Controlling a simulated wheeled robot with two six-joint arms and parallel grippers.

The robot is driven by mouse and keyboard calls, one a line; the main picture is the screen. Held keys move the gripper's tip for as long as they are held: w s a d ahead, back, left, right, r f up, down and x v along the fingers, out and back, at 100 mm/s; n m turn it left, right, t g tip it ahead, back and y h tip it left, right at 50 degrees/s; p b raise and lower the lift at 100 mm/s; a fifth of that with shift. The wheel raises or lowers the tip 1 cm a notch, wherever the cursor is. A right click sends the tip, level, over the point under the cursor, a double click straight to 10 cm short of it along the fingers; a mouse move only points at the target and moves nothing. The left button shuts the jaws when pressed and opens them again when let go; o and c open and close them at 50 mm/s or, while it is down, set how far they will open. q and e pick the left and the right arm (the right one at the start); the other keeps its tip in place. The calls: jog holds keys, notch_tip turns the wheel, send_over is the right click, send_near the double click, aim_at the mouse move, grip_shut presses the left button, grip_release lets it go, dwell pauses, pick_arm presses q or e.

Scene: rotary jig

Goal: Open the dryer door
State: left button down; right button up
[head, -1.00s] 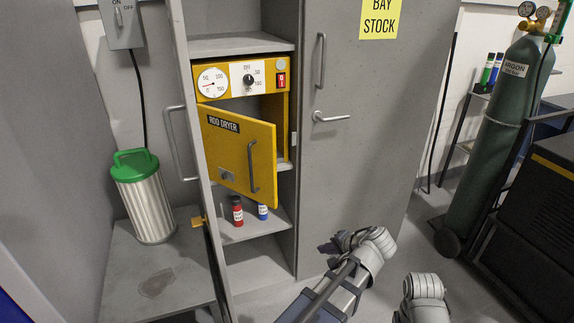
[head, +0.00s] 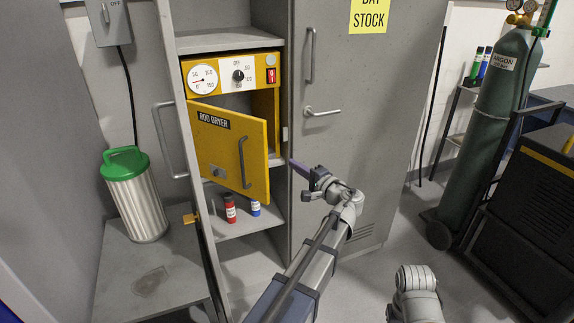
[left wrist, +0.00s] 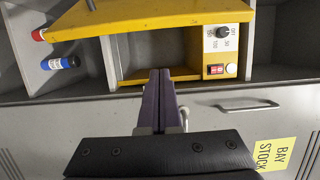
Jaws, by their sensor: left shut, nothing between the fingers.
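The yellow rod dryer (head: 230,62) sits on a cabinet shelf. Its door (head: 218,140), with a grey bar handle (head: 242,162) and a latch knob, is partly open, its free right edge swung out and a dark gap behind it. In the left wrist view, the door (left wrist: 125,14) spans the top and the dryer opening (left wrist: 145,55) shows past the fingers. My left gripper (head: 294,165) is shut and empty, its purple fingers just right of the door's free edge. The fingertips (left wrist: 160,72) point toward the opening; contact is unclear. My right gripper is not visible.
The grey cabinet door (head: 350,120) with its lever handle is behind my left arm. Red (head: 230,207) and blue (head: 255,208) bottles stand on the shelf below. A green-lidded canister (head: 135,195) is on the left bench. A gas cylinder (head: 490,130) stands at right.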

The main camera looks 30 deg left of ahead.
pick_arm(q)
jog(key=x, duration=0.9)
jog(key=s, duration=0.4)
jog(key=shift+s, duration=0.1)
